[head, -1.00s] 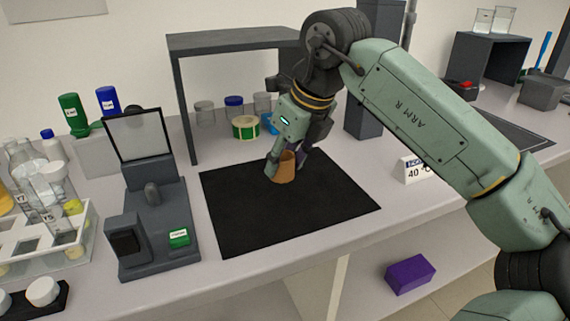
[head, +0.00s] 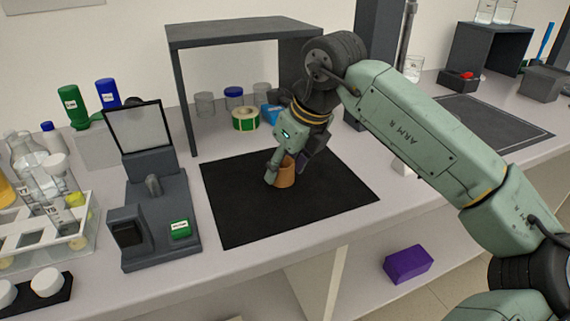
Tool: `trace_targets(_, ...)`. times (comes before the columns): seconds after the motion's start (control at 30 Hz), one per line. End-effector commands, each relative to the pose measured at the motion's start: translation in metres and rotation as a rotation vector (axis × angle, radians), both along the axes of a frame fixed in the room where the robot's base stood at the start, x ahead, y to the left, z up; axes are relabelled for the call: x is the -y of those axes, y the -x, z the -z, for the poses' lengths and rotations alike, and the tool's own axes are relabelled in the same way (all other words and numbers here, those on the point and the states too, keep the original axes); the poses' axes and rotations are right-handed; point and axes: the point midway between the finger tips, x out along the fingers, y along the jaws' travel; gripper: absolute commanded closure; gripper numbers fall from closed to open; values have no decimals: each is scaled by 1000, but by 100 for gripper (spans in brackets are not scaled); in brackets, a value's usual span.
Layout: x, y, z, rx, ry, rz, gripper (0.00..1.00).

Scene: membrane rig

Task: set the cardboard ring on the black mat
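The cardboard ring (head: 285,176) is a small orange-brown open tube, upright over the upper middle of the black mat (head: 255,215). The mat lies flat on the bench. My gripper (head: 286,172) points down with a finger on either side of the ring and looks shut on it. The right finger is partly hidden behind the ring. The ring's lower edge is at or just above the mat; I cannot tell if it touches.
A grey device with a tilted screen (head: 140,130) stands left of the mat. Behind are a dark shelf frame (head: 185,110), jars (head: 234,98) and a green-and-yellow tape roll (head: 246,118). A tube rack (head: 45,235) is far left. The mat's right and front parts are clear.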

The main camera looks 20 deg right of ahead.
Motion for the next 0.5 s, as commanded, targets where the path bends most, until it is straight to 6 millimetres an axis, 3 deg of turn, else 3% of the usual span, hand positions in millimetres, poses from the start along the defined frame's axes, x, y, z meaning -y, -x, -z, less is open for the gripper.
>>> trace_targets(0.13,0,0,0,0,0,0,41)
trace_targets(0.5,0,0,-6,0,0,0,41)
